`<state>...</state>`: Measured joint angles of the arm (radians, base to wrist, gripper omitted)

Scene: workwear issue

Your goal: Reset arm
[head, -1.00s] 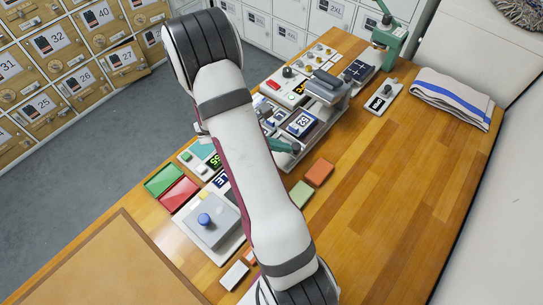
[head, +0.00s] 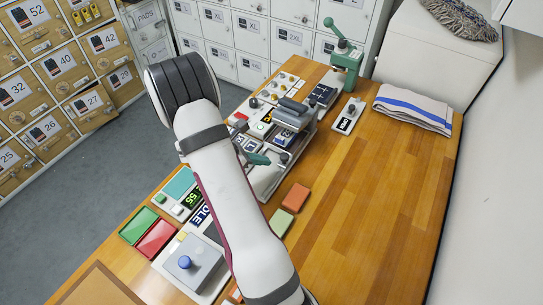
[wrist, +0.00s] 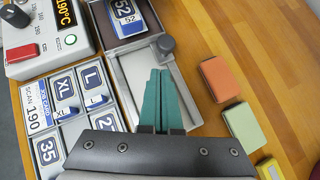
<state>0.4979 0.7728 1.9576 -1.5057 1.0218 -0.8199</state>
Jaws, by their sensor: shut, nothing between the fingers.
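My gripper (wrist: 162,105) shows in the wrist view with its green fingers shut together and nothing between them. It hangs over a metal frame (wrist: 140,75) beside a grey knob. In the head view my gripper (head: 256,159) shows in part past my white arm, which hides much of the bench's middle.
A wooden bench (head: 375,190) holds a control box (wrist: 48,35), size-labelled tiles (wrist: 65,88), an orange block (wrist: 220,78) and a pale green block (wrist: 242,123). A green press (head: 344,60) and a folded towel (head: 414,107) stand at the back. The bench's right side is clear.

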